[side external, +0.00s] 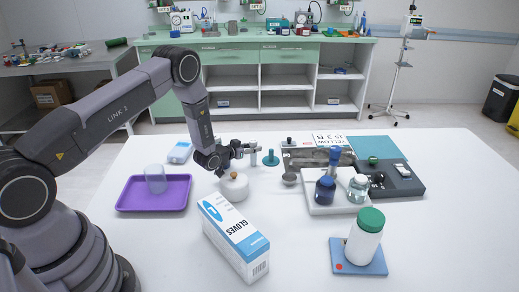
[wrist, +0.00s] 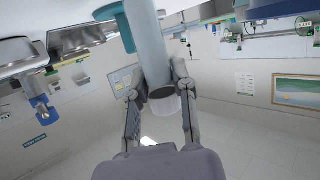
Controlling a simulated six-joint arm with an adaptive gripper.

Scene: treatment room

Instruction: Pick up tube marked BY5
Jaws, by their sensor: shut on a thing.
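My gripper (side external: 240,149) is low over the white table, reaching sideways to the right, shut on a slim upright tube (side external: 254,156). The wrist view looks upside down. In it, the pale grey-blue tube (wrist: 150,50) with a grey end (wrist: 165,100) runs between the two fingers of my gripper (wrist: 158,90). No marking such as BY5 is legible on it. I cannot tell whether its bottom touches the table. A teal round stand (side external: 271,158) is close beside the tube; a teal piece (wrist: 115,14) also shows by it in the wrist view.
A white jar with a knob (side external: 234,187) stands just in front. A purple tray (side external: 133,203) is left, a gloves box (side external: 232,238) in front. A metal tray (side external: 298,158), white tray (side external: 318,207) and dark rack (side external: 408,185) are right. A green-capped bottle (side external: 364,240) stands front right.

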